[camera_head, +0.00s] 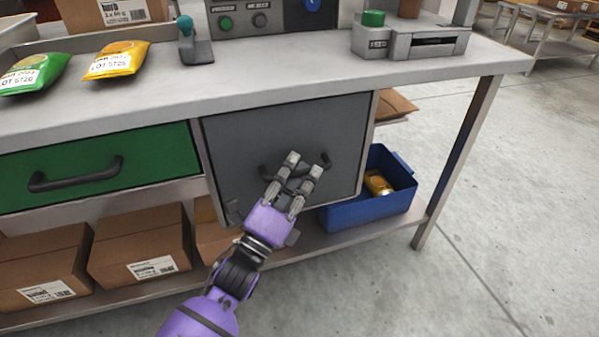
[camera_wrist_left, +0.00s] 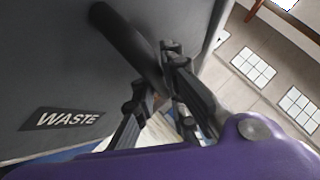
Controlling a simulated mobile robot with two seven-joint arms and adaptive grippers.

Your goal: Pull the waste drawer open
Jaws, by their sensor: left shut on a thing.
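The waste drawer (camera_head: 245,135) is the grey-fronted one under the workbench, right of a green drawer. A "WASTE" label (camera_wrist_left: 66,119) is on the drawer front in the left wrist view. My right gripper is out of view.
The green drawer (camera_head: 150,165) is closed at the left. A blue bin (camera_head: 345,215) with a yellow can stands on the lower shelf at the right, next to cardboard boxes (camera_head: 140,245). Bags and devices stand on the benchtop (camera_head: 290,72). The floor (camera_head: 400,290) in front is clear.

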